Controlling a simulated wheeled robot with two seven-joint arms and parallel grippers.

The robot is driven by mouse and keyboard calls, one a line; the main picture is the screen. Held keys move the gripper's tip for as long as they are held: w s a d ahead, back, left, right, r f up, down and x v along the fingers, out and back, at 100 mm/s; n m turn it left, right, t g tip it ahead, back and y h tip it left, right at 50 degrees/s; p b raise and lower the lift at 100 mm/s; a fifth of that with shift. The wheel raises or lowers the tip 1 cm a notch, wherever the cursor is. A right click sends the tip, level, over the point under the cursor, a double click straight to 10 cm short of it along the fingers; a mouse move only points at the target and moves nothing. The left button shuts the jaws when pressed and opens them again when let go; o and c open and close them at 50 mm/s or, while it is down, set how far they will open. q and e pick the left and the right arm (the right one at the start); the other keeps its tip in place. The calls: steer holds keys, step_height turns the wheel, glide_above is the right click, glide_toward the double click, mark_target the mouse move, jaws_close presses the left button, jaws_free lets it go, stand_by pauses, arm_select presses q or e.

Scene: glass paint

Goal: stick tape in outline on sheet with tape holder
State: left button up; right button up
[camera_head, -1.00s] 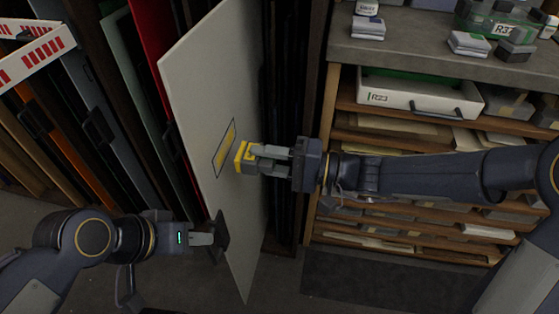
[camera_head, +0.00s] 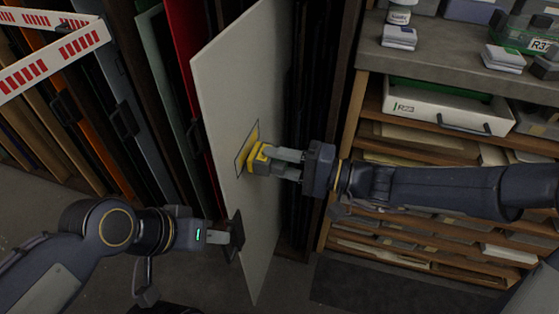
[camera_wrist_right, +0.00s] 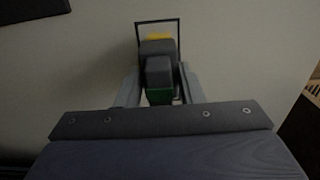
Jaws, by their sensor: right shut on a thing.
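The pale sheet (camera_head: 225,85) stands upright, jutting from the rack. A thin dark rectangular outline (camera_head: 238,160) is on its face, with yellow (camera_head: 254,134) showing inside. My right gripper (camera_head: 279,163) is shut on the yellow and grey tape holder (camera_head: 262,160), which overlaps the outline's right side. Whether it touches the sheet is unclear. In the right wrist view the holder (camera_wrist_right: 158,75) sits between the fingers and hides the outline's lower middle; yellow (camera_wrist_right: 159,37) shows above it. My left gripper (camera_head: 226,236) is at a dark handle (camera_head: 236,230) on the sheet's lower edge and appears closed on it.
Other upright panels, including a red one (camera_head: 184,60), fill the rack at left. A red-and-white striped frame (camera_head: 45,60) is at upper left.

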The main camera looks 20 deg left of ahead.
steer(key=shift+a+b, duration=0.5)
steer(key=shift+a, duration=0.35)
steer(key=shift+w+d, duration=0.2)
steer(key=shift+w, duration=1.85)
steer(key=shift+s+a+f+b, duration=0.1)
steer(key=shift+b, duration=0.5)
steer(key=shift+s+b, duration=0.55)
steer(key=shift+s, duration=0.05)
steer(key=shift+s+a+b, duration=0.15)
steer(key=shift+s+b, duration=0.7)
steer(key=shift+s, duration=0.55)
